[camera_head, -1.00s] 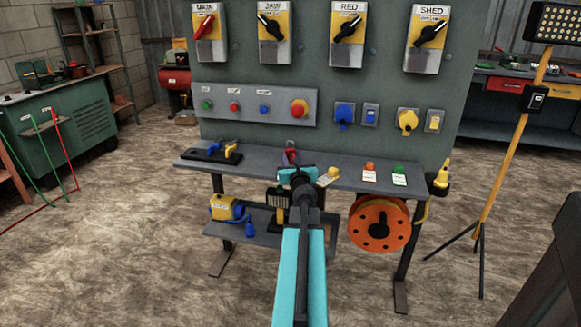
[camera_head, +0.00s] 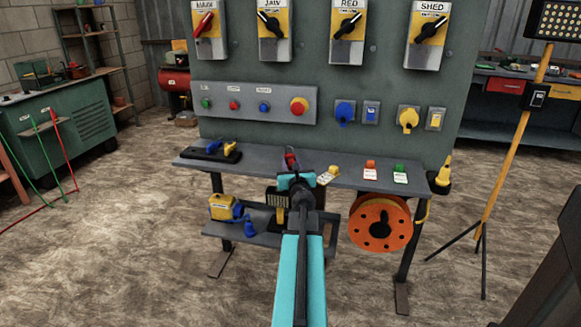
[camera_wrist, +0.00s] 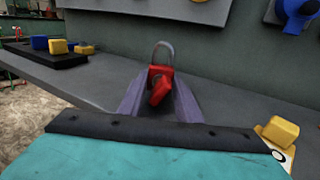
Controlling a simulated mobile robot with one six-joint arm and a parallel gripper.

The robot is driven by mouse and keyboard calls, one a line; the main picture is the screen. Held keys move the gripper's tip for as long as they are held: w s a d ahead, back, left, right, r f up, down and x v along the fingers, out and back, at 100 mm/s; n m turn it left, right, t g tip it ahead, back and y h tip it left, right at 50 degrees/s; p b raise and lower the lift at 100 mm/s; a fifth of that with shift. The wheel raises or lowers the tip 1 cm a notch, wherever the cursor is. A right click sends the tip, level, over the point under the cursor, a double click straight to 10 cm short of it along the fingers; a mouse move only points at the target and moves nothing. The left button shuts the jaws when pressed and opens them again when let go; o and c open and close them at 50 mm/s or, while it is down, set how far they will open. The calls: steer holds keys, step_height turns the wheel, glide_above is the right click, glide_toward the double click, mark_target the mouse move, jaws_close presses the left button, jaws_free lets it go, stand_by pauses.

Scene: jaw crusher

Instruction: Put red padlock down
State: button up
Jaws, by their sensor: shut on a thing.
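The red padlock (camera_wrist: 160,84) is between the fingers of my gripper (camera_wrist: 160,95) in the wrist view, its grey shackle pointing up. My gripper is shut on it. In the head view my gripper (camera_head: 292,170) reaches over the grey shelf (camera_head: 250,167) below the switch panel, and only a small part of the red padlock (camera_head: 291,157) shows above it. The padlock is over or on the shelf; whether its underside touches the surface cannot be told.
A black tray (camera_head: 205,156) with blue and yellow padlocks lies at the shelf's left. A yellow padlock with a tag (camera_head: 333,170) is just right of my gripper, with orange (camera_head: 370,164) and green (camera_head: 399,169) ones farther right. The panel (camera_head: 380,90) stands behind.

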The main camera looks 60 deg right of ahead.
steer(key=shift+f+b, duration=0.55)
steer(key=shift+b, duration=0.15)
steer(key=o, duration=0.9)
steer(key=shift+r, duration=0.15)
steer(key=shift+r+p, duration=0.6)
steer(key=shift+p, duration=0.3)
steer(key=v, duration=0.5)
steer(key=shift+f, duration=0.15)
steer(key=shift+s+a+p, duration=0.2)
steer(key=shift+a+p, duration=0.1)
steer(key=shift+p, duration=0.15)
steer(key=shift+p+v, duration=0.9)
steer(key=shift+p, duration=0.3)
